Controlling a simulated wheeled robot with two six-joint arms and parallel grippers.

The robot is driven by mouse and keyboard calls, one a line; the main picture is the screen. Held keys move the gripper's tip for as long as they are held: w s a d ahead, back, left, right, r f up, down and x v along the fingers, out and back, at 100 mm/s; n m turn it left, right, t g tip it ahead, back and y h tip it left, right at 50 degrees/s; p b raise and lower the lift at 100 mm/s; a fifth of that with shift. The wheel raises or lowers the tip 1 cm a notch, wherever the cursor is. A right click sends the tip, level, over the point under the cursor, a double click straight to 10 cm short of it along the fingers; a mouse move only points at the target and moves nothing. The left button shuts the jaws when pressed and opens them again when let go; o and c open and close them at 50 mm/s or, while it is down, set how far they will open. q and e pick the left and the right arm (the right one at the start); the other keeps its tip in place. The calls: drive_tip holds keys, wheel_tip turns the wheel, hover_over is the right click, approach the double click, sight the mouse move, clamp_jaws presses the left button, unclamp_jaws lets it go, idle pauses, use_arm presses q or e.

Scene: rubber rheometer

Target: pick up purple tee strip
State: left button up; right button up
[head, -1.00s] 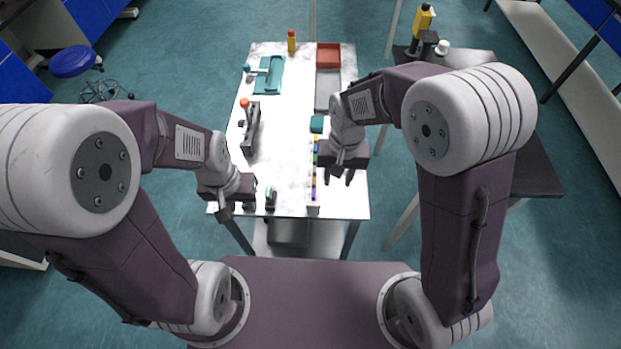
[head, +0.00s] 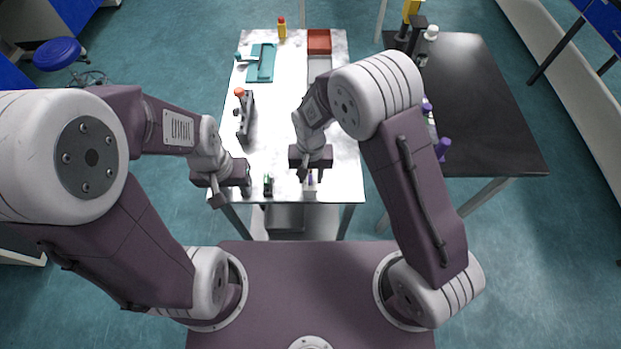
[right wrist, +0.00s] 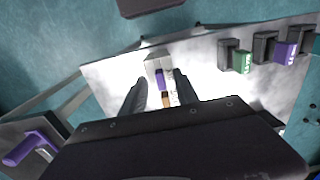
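A small purple strip (right wrist: 160,79) stands at the near end of a narrow white rack (right wrist: 157,57). In the head view it shows as a purple spot (head: 310,180) below my right gripper (head: 311,175). In the right wrist view my right gripper (right wrist: 160,77) is open, one finger on each side of the rack, with the strip between them and gaps left on both sides. Whether it has a tee shape is too small to tell. My left gripper (head: 231,194) looks open and empty by the table's front left corner.
Black holders with a green piece (right wrist: 242,62) and a purple piece (right wrist: 286,51) stand beside the rack. A dark side table (head: 480,110) at right carries purple-topped items (head: 442,147). A teal tray (head: 262,64) and a red bin (head: 319,42) lie farther back.

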sight(311, 178)
drive_tip(key=shift+f, duration=0.1)
clamp_jaws()
wheel_tip(311, 178, up, 10)
idle(0.5)
